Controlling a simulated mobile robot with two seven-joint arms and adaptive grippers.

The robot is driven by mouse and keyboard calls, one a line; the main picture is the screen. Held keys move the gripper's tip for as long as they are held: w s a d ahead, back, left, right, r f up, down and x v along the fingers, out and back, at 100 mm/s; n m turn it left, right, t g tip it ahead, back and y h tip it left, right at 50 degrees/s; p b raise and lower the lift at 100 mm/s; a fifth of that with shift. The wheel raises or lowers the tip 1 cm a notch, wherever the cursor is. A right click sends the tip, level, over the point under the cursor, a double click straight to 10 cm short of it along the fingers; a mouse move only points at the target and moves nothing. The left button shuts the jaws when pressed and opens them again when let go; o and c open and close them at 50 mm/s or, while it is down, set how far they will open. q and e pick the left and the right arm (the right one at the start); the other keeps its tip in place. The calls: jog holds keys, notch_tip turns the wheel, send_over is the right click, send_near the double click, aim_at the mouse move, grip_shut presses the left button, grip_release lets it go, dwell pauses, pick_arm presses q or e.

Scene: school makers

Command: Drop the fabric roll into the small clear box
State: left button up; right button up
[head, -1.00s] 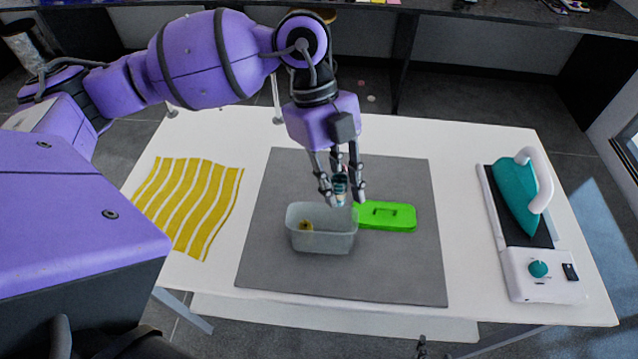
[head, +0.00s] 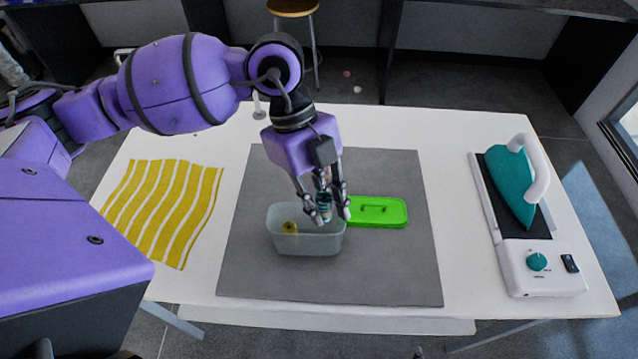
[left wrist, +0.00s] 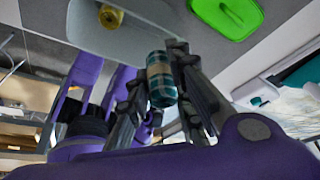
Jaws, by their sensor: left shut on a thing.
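The fabric roll (left wrist: 161,79) is a small teal and cream plaid cylinder. My left gripper (head: 326,210) is shut on it, and the roll (head: 324,205) hangs upright between the fingers. In the left wrist view the fingers flank the roll on both sides. The small clear box (head: 305,244) stands open on the grey mat. In the head view the roll overlaps the box's right back rim; I cannot tell exactly how high it is. A small yellow thing (head: 289,227) lies in the box at its left. My right gripper is not seen.
A green lid (head: 377,212) lies on the grey mat (head: 380,270), right of the box. A yellow striped cloth (head: 165,208) lies at left on the white table. A teal iron (head: 510,186) rests on its white base (head: 540,282) at right. The mat's front is clear.

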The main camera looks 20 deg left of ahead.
pick_arm(q)
jog(key=shift+r, duration=0.1)
dwell(0.3)
jog(key=o, duration=1)
jog(key=shift+c, duration=0.2)
jog(key=v, duration=1.2)
